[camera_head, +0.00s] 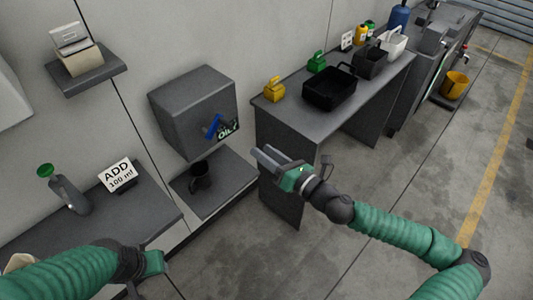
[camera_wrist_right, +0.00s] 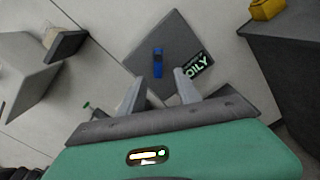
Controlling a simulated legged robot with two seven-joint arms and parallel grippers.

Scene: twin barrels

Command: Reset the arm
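My right arm reaches in from the right of the head view. Its green and grey gripper (camera_head: 268,160) is in front of the shelf under the grey dispenser box (camera_head: 190,108). In the right wrist view the two fingers of this gripper (camera_wrist_right: 156,88) stand apart with nothing between them. The dispenser front with its blue lever (camera_wrist_right: 158,63) and OILY label (camera_wrist_right: 197,64) lies beyond the fingertips, apart from them. My left gripper (camera_head: 155,264) is at the lower left, near the counter's front edge; its fingers are not clear.
A black mug (camera_head: 200,176) stands on the shelf (camera_head: 222,186) below the dispenser. A bottle (camera_head: 70,195) and an ADD 100 ml sign (camera_head: 116,175) are on the left counter (camera_head: 100,222). The grey bench (camera_head: 290,118) holds a black bin (camera_head: 328,92). Open floor lies at right.

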